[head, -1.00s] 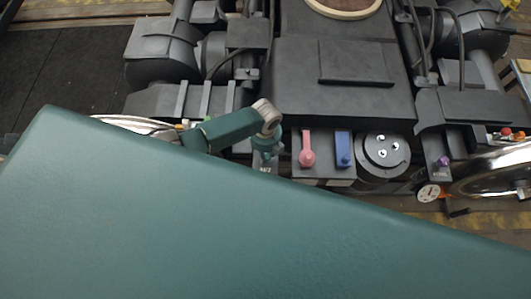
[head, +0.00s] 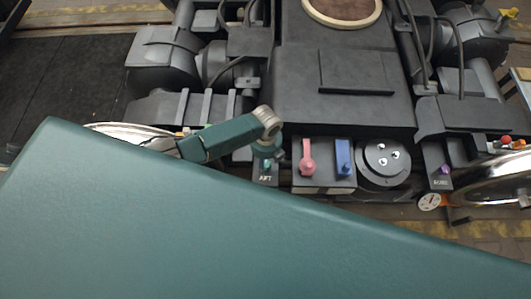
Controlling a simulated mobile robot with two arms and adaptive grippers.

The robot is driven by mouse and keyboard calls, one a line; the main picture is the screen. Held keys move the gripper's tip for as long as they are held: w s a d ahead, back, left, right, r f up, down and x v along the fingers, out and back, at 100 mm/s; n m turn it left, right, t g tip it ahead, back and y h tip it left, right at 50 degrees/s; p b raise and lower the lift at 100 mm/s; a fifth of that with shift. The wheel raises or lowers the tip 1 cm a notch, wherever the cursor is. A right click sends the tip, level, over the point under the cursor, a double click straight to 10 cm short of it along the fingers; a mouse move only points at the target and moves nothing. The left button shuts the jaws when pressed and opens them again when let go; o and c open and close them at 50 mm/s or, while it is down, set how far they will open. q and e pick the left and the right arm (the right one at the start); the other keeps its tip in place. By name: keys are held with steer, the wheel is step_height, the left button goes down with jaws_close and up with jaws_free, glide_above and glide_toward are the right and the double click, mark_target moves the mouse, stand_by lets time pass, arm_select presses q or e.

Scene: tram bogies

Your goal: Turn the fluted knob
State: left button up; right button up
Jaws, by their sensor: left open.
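My left gripper (head: 268,149) hangs at the end of the teal arm, pointing down. It is open, directly over a small teal knob (head: 267,164) on a dark box labelled "AFT". The gripper hides part of this knob. I cannot tell whether the fingers are around it or just above it. A small purple knob (head: 445,169) sits on another labelled dark box at the right, apart from the gripper. Both knobs are too small to show flutes clearly. My right gripper is not in view.
A pink lever (head: 307,162), a blue lever (head: 343,158) and a round disc (head: 383,158) with bright studs stand just right of the gripper. A white dial (head: 430,201) is near the right wheel (head: 490,181). My own teal body covers the lower left.

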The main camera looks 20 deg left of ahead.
mark_target(266, 163)
arm_select(q)
step_height(266, 163, up, 11)
stand_by(0.3)
stand_by(0.5)
